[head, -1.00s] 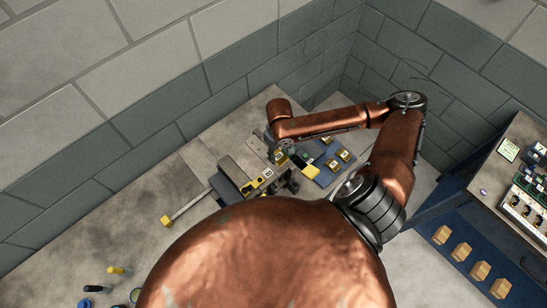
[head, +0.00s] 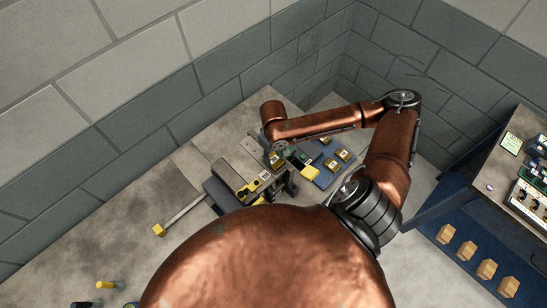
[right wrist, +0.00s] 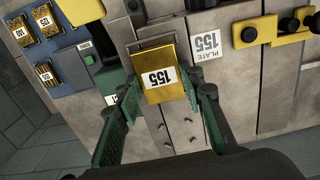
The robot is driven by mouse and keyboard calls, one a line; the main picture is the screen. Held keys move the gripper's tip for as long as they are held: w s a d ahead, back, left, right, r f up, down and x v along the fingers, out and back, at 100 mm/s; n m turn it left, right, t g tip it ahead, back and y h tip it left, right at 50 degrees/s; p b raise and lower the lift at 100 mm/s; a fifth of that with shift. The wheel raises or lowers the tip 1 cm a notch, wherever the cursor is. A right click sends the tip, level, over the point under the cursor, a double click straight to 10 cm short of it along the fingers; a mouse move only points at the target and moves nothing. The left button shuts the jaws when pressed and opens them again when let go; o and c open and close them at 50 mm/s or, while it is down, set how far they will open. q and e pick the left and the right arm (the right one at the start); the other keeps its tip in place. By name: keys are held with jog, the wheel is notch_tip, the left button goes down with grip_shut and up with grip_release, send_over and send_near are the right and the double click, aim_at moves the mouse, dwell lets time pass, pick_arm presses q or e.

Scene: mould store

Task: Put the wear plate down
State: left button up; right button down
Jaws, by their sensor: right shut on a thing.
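The wear plate (right wrist: 153,88) is a small gold block with a white label reading 155. My right gripper (right wrist: 160,92) has its green fingers on either side of it and is shut on it. My left gripper is not in view.
A blue tray (head: 322,179) with several gold numbered blocks lies right of the fixture. Yellow parts with black knobs (right wrist: 256,31) stand at the right in the wrist view. A yellow-ended bar (head: 182,215) extends left from the fixture.

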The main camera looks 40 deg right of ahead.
aim_at(274, 160)
jog(key=shift+f, duration=0.1)
jog(key=c, duration=1.3)
grip_release()
jog(key=shift+f, duration=0.1)
jog(key=shift+r, duration=0.2)
notch_tip(274, 160, up, 12)
jog(key=shift+p, duration=0.3)
jog(key=shift+s, duration=0.2)
